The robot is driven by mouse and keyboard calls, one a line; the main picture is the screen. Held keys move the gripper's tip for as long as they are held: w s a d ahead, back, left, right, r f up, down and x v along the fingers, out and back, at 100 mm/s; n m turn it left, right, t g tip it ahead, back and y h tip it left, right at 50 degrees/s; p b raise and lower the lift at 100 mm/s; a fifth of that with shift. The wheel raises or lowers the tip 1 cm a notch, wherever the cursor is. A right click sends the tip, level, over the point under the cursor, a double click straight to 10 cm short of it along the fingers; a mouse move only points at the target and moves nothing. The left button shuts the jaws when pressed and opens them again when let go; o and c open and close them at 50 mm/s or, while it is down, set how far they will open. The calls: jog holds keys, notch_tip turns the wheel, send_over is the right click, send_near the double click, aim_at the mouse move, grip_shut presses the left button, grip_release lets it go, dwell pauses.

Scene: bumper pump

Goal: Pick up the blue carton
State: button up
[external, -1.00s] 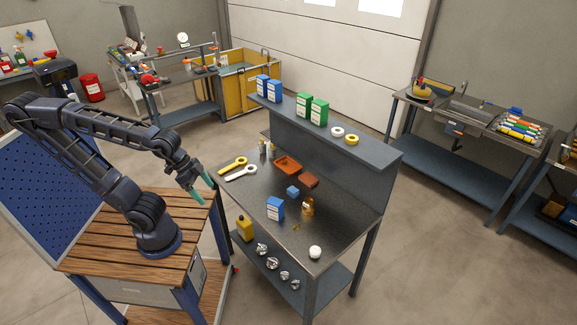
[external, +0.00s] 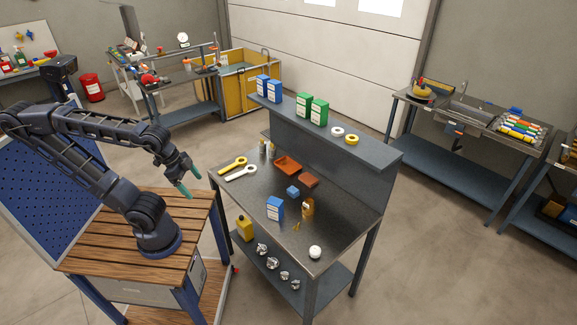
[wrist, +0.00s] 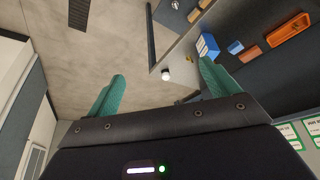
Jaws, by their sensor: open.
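A blue carton (external: 274,208) with a white label stands upright on the dark workbench top (external: 256,200), near its front edge. It also shows in the wrist view (wrist: 207,46), just beyond the right fingertip. More blue cartons (external: 268,88) stand on the raised shelf at the back left. My gripper (external: 190,190), with green fingers, is open and empty. It is left of the workbench, above the wooden cart, apart from the carton. In the wrist view the two fingers (wrist: 162,88) are spread wide with nothing between them.
Near the carton are an amber bottle (external: 308,208), a small blue block (external: 293,191), a red-brown block (external: 308,180) and an orange tray (external: 288,165). A white round item (external: 315,252) sits at the right front. Green cartons (external: 312,109) stand on the shelf.

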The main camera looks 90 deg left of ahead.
aim_at(271, 84)
jog(key=w+a+r+n+t+y, duration=0.3)
jog(key=w+a+r, duration=0.1)
jog(key=w+a, duration=0.7)
jog(key=w+a+r+n+t+y, duration=0.2)
jog(key=w+a+r+n+y, duration=0.15)
jog(key=w+a, duration=0.8)
jog(key=s+a+r+n+t+y, duration=0.1)
jog(key=s+a+r+y, duration=0.1)
jog(key=a, duration=1)
jog(key=s+a+r+n+t+y, duration=0.1)
jog(key=s+a+y, duration=0.1)
jog(key=a, duration=1)
jog(key=s+a+r+n+t+y, duration=0.1)
jog(key=s+a+r+y, duration=0.15)
jog(key=a, duration=0.95)
jog(key=shift+f+x, duration=0.2)
jog(key=shift+x, duration=1.7)
jog(key=shift+f+x, duration=0.25)
jog(key=shift+x, duration=1.65)
jog(key=shift+f+x, duration=0.2)
jog(key=shift+x, duration=1.7)
jog(key=shift+a, duration=0.1)
jog(key=shift+c, duration=0.5)
jog(key=c, duration=1)
